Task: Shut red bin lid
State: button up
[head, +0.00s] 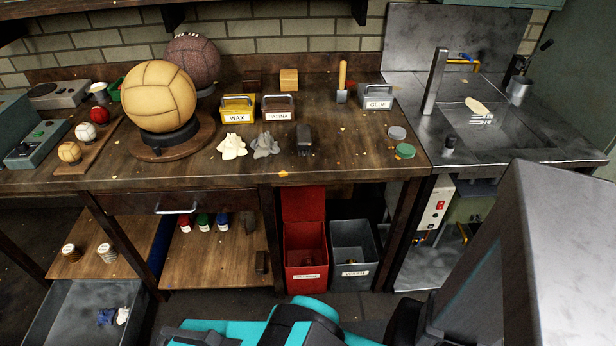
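The red bin (306,274) stands on the floor under the workbench, near the middle of the view. Its red lid (303,204) is up, standing roughly upright at the back of the bin, with its top close below the bench edge. The bin's mouth is open and its inside is dark, with a little unclear content low down. A white label is on its front. My arm shows at the lower right, but my gripper is not in view, so its place relative to the lid cannot be seen.
A grey open bin (354,270) stands just right of the red one. The workbench (330,150) overhangs both, with its drawer (176,202) and a wooden shelf (215,262) to the left. A metal sink unit (500,140) is at the right. Some dark floor lies before the bins.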

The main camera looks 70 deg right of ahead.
aim_at(302, 203)
jog(key=u, duration=0.1)
jog(key=i, duration=0.95)
jog(key=z, duration=0.05)
